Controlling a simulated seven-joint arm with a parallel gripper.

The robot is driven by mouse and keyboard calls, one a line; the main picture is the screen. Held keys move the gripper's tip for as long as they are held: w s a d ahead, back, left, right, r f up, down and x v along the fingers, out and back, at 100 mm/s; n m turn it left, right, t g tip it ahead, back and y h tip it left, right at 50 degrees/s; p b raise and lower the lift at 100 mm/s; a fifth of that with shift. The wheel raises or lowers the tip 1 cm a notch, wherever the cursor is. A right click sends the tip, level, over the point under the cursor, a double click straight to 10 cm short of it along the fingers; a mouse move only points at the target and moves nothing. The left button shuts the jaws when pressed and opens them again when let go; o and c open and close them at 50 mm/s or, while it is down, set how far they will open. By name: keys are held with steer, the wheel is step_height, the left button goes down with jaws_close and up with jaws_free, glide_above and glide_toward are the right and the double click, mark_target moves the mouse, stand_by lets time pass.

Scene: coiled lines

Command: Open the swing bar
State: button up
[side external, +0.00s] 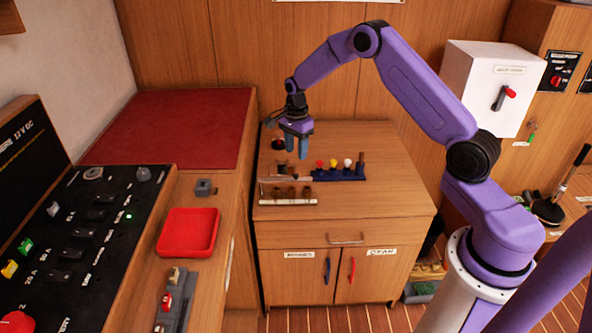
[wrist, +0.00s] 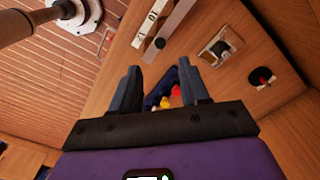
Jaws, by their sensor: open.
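On the wooden cabinet top, a low rack has a thin pale grey bar (side external: 287,180) along its back, which looks like the swing bar. It also shows in the wrist view as a grey bar (wrist: 178,24). A white labelled strip (side external: 288,202) runs along the rack's front, with brown pieces between. My gripper (side external: 297,150) points down with its blue fingers apart and empty, above and behind the rack and touching nothing that I can see. In the wrist view my gripper (wrist: 159,78) shows both fingers spread. I cannot tell the bar's hinge end.
A dark blue holder (side external: 340,174) with red, yellow and white-topped pieces stands right of the rack. A small dark item (side external: 279,144) lies near my gripper. The cabinet top (side external: 385,195) is clear at right. A red tray (side external: 188,232) and switch panel (side external: 90,225) are left.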

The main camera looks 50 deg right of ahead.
mark_target(296, 174)
step_height(296, 174, down, 8)
steer(key=shift+f, duration=0.25)
jaws_close()
